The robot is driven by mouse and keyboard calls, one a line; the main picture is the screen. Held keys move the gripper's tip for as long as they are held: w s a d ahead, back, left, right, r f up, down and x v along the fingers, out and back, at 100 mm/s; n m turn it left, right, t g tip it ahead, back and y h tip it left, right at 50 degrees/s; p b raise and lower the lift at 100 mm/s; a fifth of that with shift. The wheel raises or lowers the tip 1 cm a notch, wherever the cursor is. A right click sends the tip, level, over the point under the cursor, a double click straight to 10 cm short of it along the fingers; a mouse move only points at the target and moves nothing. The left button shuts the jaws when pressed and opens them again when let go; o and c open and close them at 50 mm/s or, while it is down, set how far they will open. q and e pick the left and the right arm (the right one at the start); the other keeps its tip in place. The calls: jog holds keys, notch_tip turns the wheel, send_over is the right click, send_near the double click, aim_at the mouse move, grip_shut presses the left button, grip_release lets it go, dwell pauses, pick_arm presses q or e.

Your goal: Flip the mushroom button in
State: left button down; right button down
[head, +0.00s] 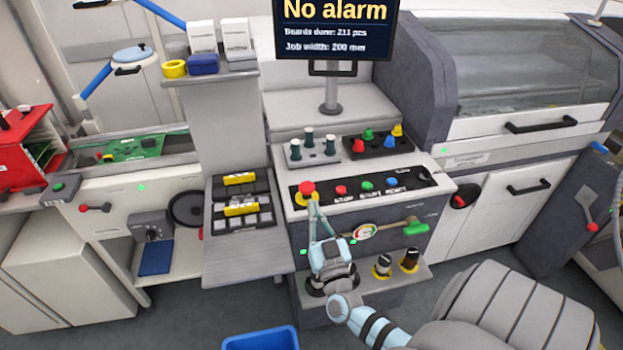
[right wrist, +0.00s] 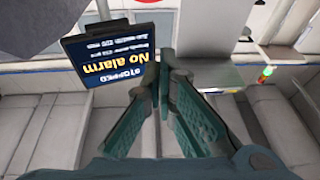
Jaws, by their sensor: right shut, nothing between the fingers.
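The red mushroom button (head: 307,187) sits on a yellow base at the left end of the control panel (head: 427,180). My right gripper (head: 313,204) is just in front of and below it, with its fingers pointing up towards the button. Its fingertips are close to the yellow base; I cannot tell whether they touch. In the right wrist view the fingers (right wrist: 165,62) meet at their tips with nothing between them. A red edge (right wrist: 135,2) at the top of that view may be the button. My left gripper is not in view.
Stop, start and reset buttons (head: 366,186) sit right of the mushroom button. Small bottles (head: 308,138) and coloured pieces (head: 367,135) stand behind. The monitor (head: 335,30) reads "No alarm". A grey chair (head: 510,310) stands front right.

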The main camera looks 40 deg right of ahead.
jog(key=shift+s+d+r+m+h, duration=0.15)
jog(key=shift+s+d+m+h, duration=0.25)
jog(key=shift+d+h, duration=0.35)
jog(key=shift+a, duration=0.15)
jog(key=shift+w+r, duration=0.1)
jog(key=shift+w, duration=0.05)
notch_tip(320, 180, up, 3)
send_over(311, 186)
jog(key=s+a, duration=0.2)
jog(key=f+b, duration=0.2)
jog(key=f, duration=0.1)
jog(key=shift+w+d+f+b, duration=0.2)
jog(key=shift+d+b, duration=0.1)
jog(key=shift+d, duration=0.1)
jog(key=shift+f, duration=0.25)
